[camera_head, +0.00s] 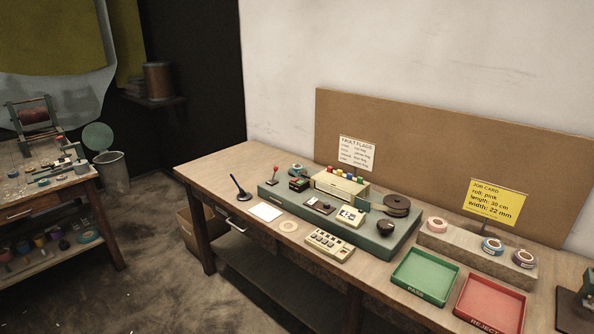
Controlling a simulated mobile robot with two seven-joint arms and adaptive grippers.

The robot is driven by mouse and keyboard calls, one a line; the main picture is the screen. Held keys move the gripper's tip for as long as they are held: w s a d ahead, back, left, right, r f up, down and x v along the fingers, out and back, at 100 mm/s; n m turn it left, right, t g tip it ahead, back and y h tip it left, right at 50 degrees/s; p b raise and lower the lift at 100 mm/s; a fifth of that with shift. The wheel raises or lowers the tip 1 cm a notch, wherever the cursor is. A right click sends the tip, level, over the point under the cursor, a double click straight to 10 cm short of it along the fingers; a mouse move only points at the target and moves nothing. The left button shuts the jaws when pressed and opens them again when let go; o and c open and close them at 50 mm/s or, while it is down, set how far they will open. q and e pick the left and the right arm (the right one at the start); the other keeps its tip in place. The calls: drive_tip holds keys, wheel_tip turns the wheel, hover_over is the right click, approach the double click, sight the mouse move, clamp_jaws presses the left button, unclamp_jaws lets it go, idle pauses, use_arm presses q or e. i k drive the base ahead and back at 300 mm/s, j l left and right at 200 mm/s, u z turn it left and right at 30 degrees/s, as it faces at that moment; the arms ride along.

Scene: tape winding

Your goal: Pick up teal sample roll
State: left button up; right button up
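A row of small tape rolls sits on a raised grey-beige block (463,246) at the right of the workbench. A pink roll (437,225) is at its left end, a blue-teal roll (492,246) stands farther right, and a purple roll (523,259) is at the right end. A small teal round item (297,170) also shows at the back left of the green machine; I cannot tell whether it is a roll. Neither of my grippers is in view.
Green PASS tray (425,277) and red REJECT tray (490,305) lie in front of the block. The green machine (385,240) and a keypad (329,245) fill the middle. The bench's left end (222,165) is mostly clear. A second bench (45,190) stands at left.

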sight(302, 169)
drive_tip(key=z, duration=0.5)
drive_tip(key=i+j+z, duration=0.25)
drive_tip(key=j+z, duration=0.25)
drive_tip(key=j, duration=0.15)
drive_tip(key=i+j+z, duration=0.1)
drive_tip(key=j+z, duration=0.15)
drive_tip(key=j, duration=0.15)
drive_tip(key=i+j+z, duration=0.1)
drive_tip(key=j, duration=0.4)
drive_tip(key=i+j, duration=0.1)
drive_tip(key=j, duration=0.45)
drive_tip(key=z, duration=0.05)
